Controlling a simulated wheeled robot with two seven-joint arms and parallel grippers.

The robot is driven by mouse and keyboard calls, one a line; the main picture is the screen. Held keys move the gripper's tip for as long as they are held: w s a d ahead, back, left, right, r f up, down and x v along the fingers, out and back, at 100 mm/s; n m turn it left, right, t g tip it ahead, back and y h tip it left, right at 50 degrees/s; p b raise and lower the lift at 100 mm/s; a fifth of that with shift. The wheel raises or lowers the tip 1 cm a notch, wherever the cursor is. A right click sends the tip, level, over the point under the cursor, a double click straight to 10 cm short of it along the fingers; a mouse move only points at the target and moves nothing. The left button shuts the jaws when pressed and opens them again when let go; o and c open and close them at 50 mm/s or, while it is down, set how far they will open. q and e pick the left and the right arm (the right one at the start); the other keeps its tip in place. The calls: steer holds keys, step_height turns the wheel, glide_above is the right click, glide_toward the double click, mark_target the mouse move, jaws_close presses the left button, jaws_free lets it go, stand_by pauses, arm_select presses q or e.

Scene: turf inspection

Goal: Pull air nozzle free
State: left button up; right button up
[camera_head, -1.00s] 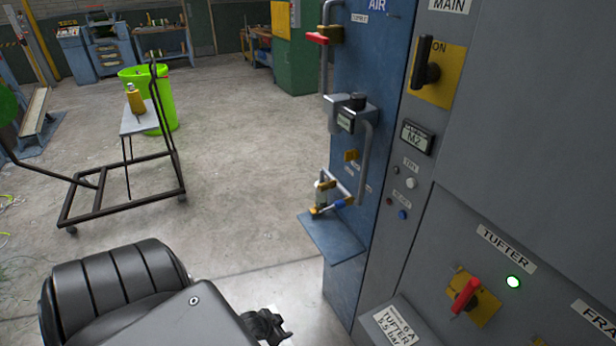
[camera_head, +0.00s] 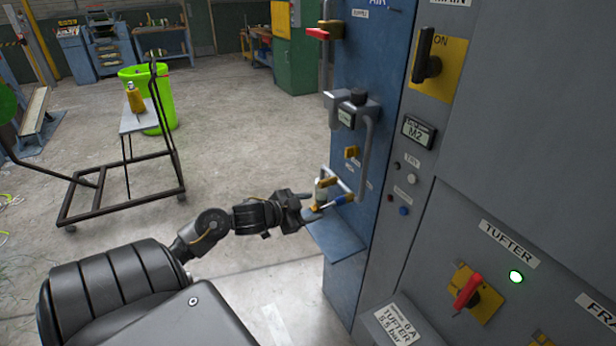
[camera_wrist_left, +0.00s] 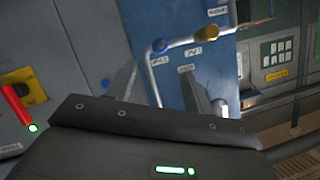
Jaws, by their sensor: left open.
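The air nozzle (camera_head: 320,190), a pale and brass piece, is at the low pipework on the blue air panel (camera_head: 359,60), above a small blue shelf (camera_head: 337,246). A blue collar (camera_head: 342,199) is on the pipe beside it. My left gripper (camera_head: 309,207) is at the nozzle's left side, just above the shelf. In the left wrist view the left gripper's (camera_wrist_left: 163,90) fingers are spread apart, with panel and pipe behind them. I cannot tell whether a finger touches the nozzle. My right gripper is not in view.
A grey cabinet with a red tufter switch (camera_head: 467,291) and a black main switch (camera_head: 424,56) stands right of the panel. A black cart (camera_head: 118,205) and a green bin (camera_head: 161,97) stand left. The concrete floor between is clear.

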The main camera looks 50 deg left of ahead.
mark_target(334, 203)
arm_select(q)
steer(key=p+x, duration=0.1)
steer(key=x, duration=0.9)
steer(key=shift+w+d+f, duration=0.1)
steer(key=shift+w, duration=0.05)
steer(key=shift+c, duration=0.4)
steer(key=c, duration=1)
